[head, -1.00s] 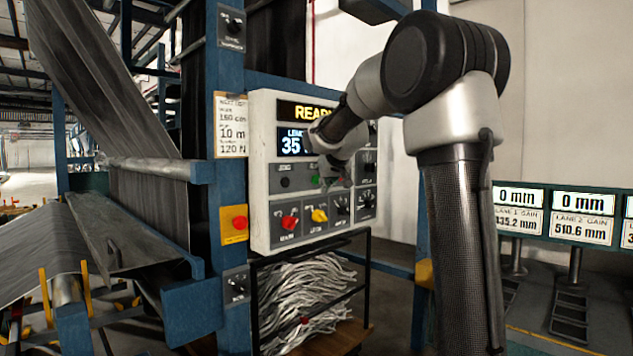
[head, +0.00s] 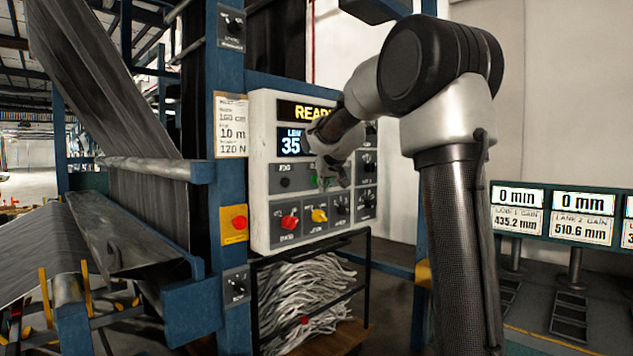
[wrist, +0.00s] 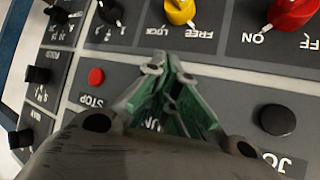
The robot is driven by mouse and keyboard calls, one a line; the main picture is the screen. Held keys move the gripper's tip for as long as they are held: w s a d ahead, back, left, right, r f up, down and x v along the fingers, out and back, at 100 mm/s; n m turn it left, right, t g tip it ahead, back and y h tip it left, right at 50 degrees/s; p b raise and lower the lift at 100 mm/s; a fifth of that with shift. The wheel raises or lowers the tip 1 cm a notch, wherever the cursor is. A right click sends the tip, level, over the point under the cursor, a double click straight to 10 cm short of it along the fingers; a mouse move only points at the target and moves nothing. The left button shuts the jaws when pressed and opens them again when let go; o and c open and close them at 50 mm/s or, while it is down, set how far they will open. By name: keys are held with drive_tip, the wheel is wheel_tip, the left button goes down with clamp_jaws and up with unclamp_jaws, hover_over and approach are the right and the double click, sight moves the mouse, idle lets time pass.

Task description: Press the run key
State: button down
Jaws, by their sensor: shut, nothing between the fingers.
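The grey control panel (head: 262,170) carries a row of keys in its middle. The run key (head: 315,182) shows as a small patch of green in the head view, partly covered by my gripper (head: 332,178). In the wrist view, which shows the panel upside down, my gripper (wrist: 167,68) is shut, with green on its fingers. Part of the RUN label shows below them, and the key itself is hidden. The red stop key (wrist: 96,76) and black jog key (wrist: 277,120) lie either side. I cannot tell whether the fingertips touch the panel.
Red (head: 289,222) and yellow (head: 319,215) selector knobs stick out below the key row. A red emergency button (head: 239,222) sits on the blue post left of the panel. A rack of pale strands (head: 305,300) stands beneath.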

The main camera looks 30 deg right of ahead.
drive_tip(key=shift+w+a, duration=0.15)
drive_tip(key=shift+w, duration=0.2)
idle(0.3)
idle(0.4)
drive_tip(key=shift+s+d, duration=0.3)
drive_tip(key=shift+s, duration=0.5)
drive_tip(key=s, duration=0.1)
drive_tip(key=s+d, duration=0.1)
drive_tip(key=s, duration=0.2)
drive_tip(key=shift+s+d, duration=0.35)
idle(0.5)
